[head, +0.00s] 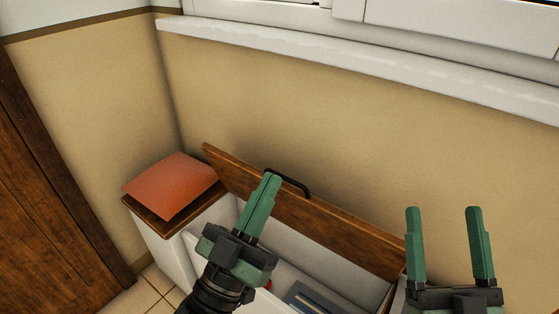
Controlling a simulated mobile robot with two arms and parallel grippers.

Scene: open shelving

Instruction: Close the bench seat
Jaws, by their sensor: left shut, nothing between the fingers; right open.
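The bench seat lid (322,226) is a long brown wooden board, raised and tilted back toward the wall. A dark handle (288,182) sits on its upper edge. The white bench box (286,249) below it is open, with a few items inside partly visible. My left gripper (268,182) is shut and empty, in front of the lid with its tips close to the handle in the picture; I cannot tell whether they touch. My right gripper (444,214) is open and empty, right of the lid's right end.
An orange cushion (171,185) lies on the wooden-topped left end of the bench. A dark blue item (312,300) lies inside the box. A beige wall with a white windowsill (340,60) stands behind. A brown wooden door or panel (45,200) is at left.

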